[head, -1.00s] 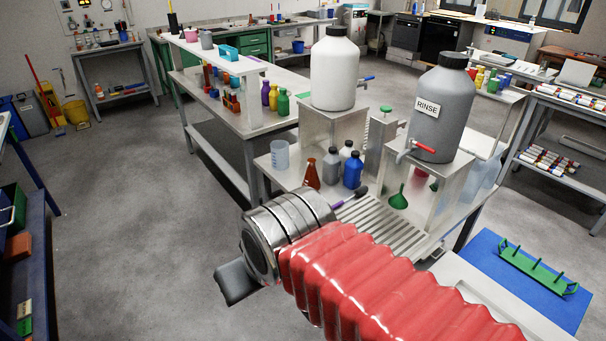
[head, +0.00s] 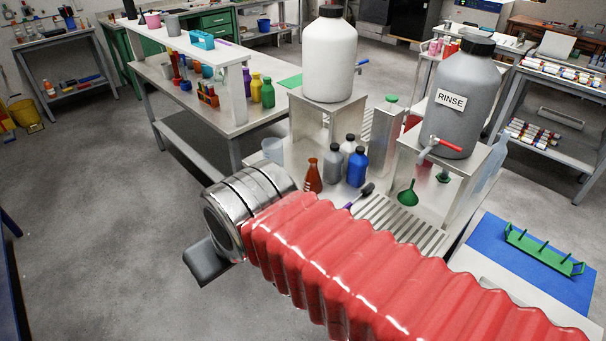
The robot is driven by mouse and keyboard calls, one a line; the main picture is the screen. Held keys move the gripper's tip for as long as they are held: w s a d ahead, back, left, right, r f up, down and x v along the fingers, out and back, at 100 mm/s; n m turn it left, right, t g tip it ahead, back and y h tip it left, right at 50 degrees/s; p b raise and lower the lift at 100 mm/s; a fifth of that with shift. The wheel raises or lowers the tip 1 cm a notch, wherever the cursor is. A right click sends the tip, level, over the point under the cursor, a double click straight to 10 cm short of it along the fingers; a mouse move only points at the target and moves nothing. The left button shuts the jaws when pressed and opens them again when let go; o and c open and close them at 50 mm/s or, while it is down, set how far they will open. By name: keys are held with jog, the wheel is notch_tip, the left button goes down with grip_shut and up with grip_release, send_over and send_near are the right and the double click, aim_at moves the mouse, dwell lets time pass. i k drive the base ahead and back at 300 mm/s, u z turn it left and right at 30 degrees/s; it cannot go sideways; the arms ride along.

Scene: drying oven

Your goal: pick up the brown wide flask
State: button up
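An amber-brown conical flask (head: 313,177) stands upright on the steel bench in the middle of the head view, left of a grey bottle with a dark cap. It is the only brown flask I can make out, and its neck is narrow. My arm, with a red ribbed sleeve and a metal wrist, reaches across the foreground. A dark grey part of my gripper (head: 206,262) shows below the wrist, left of and nearer than the flask. It is clearly apart from the flask. The fingertips are mostly hidden, so the opening does not show.
Near the flask are a grey bottle (head: 333,161), a blue bottle (head: 357,167), a clear beaker (head: 273,150) and a green funnel (head: 408,193). A large white bottle (head: 330,55) and a grey RINSE bottle (head: 460,98) stand on raised stands behind. Open floor lies left.

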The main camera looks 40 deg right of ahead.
aim_at(312, 182)
jog(key=i, duration=1.5)
jog(key=z, duration=1.2)
